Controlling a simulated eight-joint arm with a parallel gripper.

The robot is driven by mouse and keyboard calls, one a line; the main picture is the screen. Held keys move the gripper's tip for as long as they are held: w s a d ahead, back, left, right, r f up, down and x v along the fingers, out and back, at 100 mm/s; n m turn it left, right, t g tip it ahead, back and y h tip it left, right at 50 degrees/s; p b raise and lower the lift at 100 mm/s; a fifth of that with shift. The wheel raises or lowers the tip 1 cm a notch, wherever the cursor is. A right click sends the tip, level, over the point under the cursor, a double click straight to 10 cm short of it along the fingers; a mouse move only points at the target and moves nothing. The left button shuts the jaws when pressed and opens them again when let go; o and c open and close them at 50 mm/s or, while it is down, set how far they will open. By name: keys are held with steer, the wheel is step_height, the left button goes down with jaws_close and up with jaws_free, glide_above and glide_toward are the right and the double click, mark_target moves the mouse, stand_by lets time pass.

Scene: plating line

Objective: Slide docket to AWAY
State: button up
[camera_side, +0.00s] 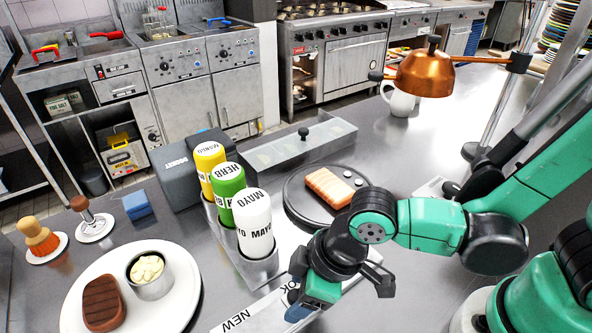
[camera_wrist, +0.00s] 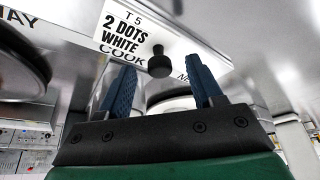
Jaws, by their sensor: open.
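The docket (camera_wrist: 175,35) is a white card reading "T5 2 DOTS WHITE" in the wrist view, with a black knob (camera_wrist: 159,62) at its edge. It lies by the word COOK; part of NEW shows to the right and letters ending in AY to the far left. In the side view the white rail (camera_side: 262,308) shows NEW and part of COOK; I cannot make out the docket behind my arm. My gripper (camera_wrist: 164,80) is open, its blue fingers either side of the knob in the picture. Whether they touch it I cannot tell.
A bottle rack (camera_side: 252,270) with three sauce bottles stands left of my arm. A black round board (camera_side: 296,205) with a salmon-coloured fillet (camera_side: 329,187) lies behind it. A white plate (camera_side: 182,285) is at front left. A copper lamp (camera_side: 425,75) hangs at upper right.

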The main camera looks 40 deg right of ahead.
steer(key=shift+c, duration=0.2)
jaws_close()
stand_by(1.2)
